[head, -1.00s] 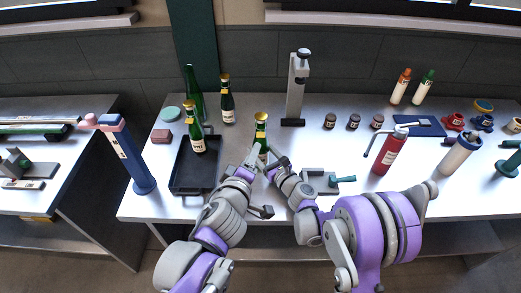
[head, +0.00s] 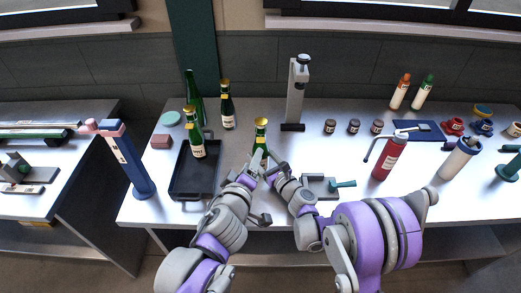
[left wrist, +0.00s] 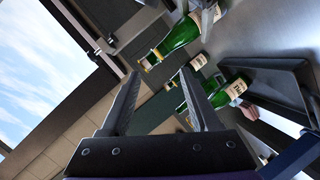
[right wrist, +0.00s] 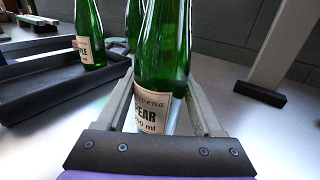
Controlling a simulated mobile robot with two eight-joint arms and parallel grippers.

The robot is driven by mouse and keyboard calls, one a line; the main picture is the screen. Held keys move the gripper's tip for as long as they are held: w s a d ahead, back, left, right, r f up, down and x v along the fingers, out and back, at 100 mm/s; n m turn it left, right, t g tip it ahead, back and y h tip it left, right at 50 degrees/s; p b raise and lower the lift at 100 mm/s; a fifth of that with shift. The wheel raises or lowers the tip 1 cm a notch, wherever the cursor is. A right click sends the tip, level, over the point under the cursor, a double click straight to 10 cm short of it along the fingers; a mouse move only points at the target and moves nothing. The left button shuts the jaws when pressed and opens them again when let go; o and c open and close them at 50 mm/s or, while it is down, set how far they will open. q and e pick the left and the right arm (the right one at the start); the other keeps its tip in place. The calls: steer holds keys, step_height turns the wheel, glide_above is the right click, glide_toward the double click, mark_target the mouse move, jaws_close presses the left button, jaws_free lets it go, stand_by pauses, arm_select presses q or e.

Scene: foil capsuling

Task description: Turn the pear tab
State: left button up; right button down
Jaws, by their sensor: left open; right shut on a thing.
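The pear bottle (head: 260,138) is green with a gold capsule at its top and stands upright near the table's front. Its label reads PEAR in the right wrist view (right wrist: 155,105). My right gripper (right wrist: 160,85) is shut on the bottle's body. My left gripper (head: 252,168) is open beside the bottle, to its left and low in the head view. In the left wrist view the bottle's gold top (left wrist: 149,62) lies in line with the gap between my open left fingers (left wrist: 158,74), which hold nothing.
A black tray (head: 180,190) on the left holds another green bottle (head: 197,148). More bottles (head: 227,112) stand behind it. A grey upright stand (head: 297,90) is behind the pear bottle. A small fixture with a teal handle (head: 343,184) and a red bottle (head: 389,158) are to the right.

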mark_target(261, 140)
arm_select(q)
step_height(261, 140, down, 3)
steer(key=s+d+n+t+y, duration=0.2)
steer(key=n+t+y, duration=0.15)
steer(key=n, duration=2.35)
steer(key=w, duration=1.1)
steer(key=shift+w+d, duration=0.25)
steer(key=shift+w, duration=0.05)
